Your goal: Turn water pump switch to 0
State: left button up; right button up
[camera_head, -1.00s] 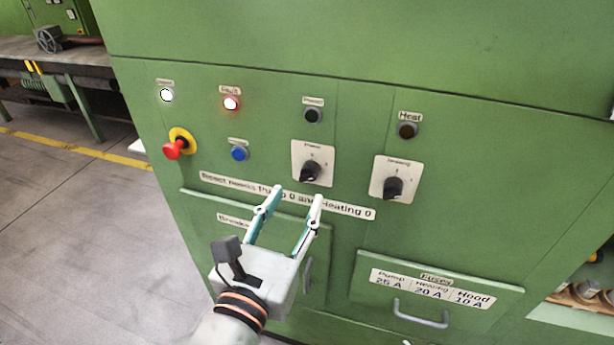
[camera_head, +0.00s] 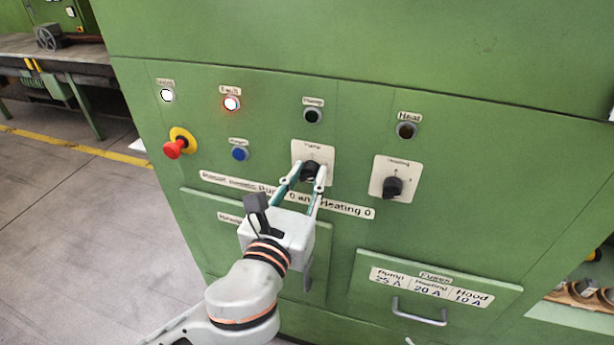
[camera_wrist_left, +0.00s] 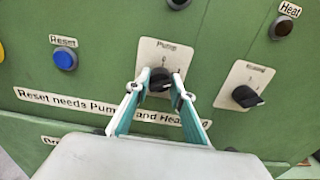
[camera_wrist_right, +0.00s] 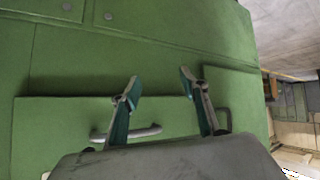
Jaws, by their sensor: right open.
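The pump switch (camera_head: 309,172) is a black rotary knob on a white plate (camera_head: 327,153) in the green cabinet front. In the left wrist view the knob (camera_wrist_left: 160,80) sits between my left fingertips. My left gripper (camera_head: 311,168) has one finger on each side of the knob, partly closed. I cannot tell whether both fingers press on it. The fingers hide the knob's sides and its pointer direction. My right gripper (camera_wrist_right: 160,76) is open and empty in front of a green panel with a bar handle (camera_wrist_right: 140,133).
The heating switch (camera_head: 392,187) is just right of the pump switch.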

pick_arm(q)
jog(key=shift+c, duration=0.6)
jog(key=n, duration=0.5)
jog(key=shift+n, duration=0.4)
jog(key=n, duration=0.5)
jog(key=shift+n, duration=0.7)
jog(key=o, duration=1.1)
jog(key=shift+s, duration=0.1)
